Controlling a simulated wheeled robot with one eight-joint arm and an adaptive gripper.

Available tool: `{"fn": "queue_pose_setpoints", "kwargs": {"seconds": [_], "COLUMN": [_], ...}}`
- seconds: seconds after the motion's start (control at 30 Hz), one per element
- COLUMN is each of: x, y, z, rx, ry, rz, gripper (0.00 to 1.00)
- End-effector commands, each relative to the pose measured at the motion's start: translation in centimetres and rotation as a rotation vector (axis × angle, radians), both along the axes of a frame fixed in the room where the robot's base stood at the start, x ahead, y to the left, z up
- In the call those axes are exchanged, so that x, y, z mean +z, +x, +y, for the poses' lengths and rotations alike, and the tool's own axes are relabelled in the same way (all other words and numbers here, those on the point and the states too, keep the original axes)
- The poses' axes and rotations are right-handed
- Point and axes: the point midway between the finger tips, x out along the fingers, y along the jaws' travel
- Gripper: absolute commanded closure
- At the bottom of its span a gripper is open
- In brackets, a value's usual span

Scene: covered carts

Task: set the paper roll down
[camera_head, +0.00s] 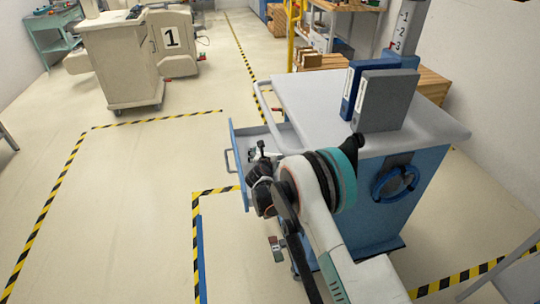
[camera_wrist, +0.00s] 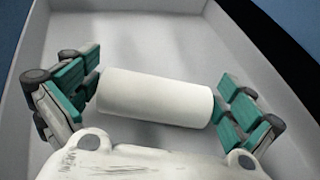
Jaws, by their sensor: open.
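The white paper roll (camera_wrist: 155,97) lies on its side across the wrist view, inside a grey drawer (camera_wrist: 158,40). My gripper (camera_wrist: 158,100) is open, with one green-padded finger beyond each end of the roll. The fingers are close to the roll's ends; I cannot tell whether they touch. In the head view the open drawer (camera_head: 232,140) sticks out from the left side of the blue cart (camera_head: 375,235). My gripper (camera_head: 260,153) is at this drawer, and the roll cannot be made out there.
The cart's grey top (camera_head: 300,92) holds blue and grey binders (camera_head: 385,100), and a blue handwheel (camera_head: 395,183) is on its front. The drawer walls stand close around my gripper. A beige machine marked 1 (camera_head: 125,62) stands back left. Open floor lies left of the cart.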

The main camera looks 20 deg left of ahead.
Motion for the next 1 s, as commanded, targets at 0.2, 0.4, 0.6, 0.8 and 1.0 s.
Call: {"fn": "queue_pose_setpoints", "kwargs": {"seconds": [0.2, 0.4, 0.6, 0.8, 1.0], "x": [1.5, 2.5, 2.8, 2.7, 2.9], "y": [-3.1, -5.7, -6.8, -6.8, -6.5], "z": [-0.4, -0.8, -1.0, -1.1, -2.3], "rx": [0.001, 0.001, 0.000, 0.000, -0.031], "ry": [-0.001, 0.000, -0.001, 0.000, -0.001], "rz": [0.000, 0.000, 0.000, 0.000, 0.009], "gripper": [0.00, 0.00, 0.00, 0.00, 0.00]}}
